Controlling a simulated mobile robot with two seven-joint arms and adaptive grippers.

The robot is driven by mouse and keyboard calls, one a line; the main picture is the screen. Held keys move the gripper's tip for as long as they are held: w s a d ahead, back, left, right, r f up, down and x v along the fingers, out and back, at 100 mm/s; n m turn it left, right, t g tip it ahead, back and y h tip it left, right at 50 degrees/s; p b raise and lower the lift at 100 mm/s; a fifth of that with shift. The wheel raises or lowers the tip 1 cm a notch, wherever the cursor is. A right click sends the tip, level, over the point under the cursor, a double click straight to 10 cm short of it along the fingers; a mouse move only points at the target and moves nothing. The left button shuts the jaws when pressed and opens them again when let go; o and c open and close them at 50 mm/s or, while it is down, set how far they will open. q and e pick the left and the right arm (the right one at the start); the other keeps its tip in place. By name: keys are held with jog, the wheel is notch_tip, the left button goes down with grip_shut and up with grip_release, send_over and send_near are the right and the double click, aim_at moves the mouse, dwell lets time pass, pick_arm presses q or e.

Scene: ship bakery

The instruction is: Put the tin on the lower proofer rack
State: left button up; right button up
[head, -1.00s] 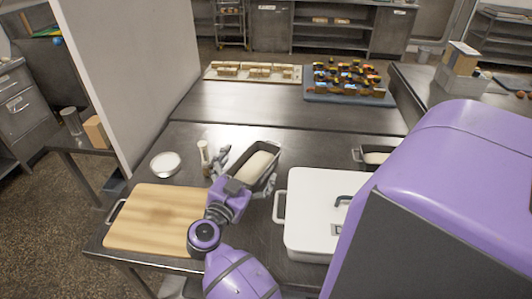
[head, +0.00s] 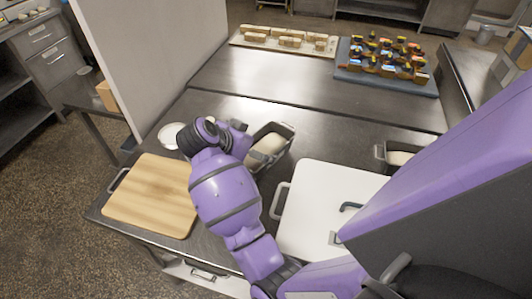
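A dark rectangular tin (head: 284,130) with pale dough in it stands on the steel table, left of the white lidded box. A second dark tin (head: 381,153) with dough stands right of that box, partly covered by a purple link of mine. My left gripper (head: 237,125) is beside the first tin's left side. My own forearm and wrist cover most of it, and I cannot see whether its fingers touch the tin or how far apart they are. My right gripper is not clearly visible. I cannot make out the proofer rack.
A wooden board (head: 148,198) lies at the table's left end, with a white bowl (head: 168,136) behind it. A tray of loaves (head: 238,41) and a blue tray of jars (head: 388,83) stand farther back. A pale partition (head: 150,60) borders the left.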

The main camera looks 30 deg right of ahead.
aim_at(268, 148)
jog(key=x, duration=0.6)
jog(key=shift+w+d, duration=0.1)
jog(key=shift+w, duration=0.05)
jog(key=c, duration=1.9)
jog(key=shift+c, duration=0.5)
jog(key=shift+r, duration=0.1)
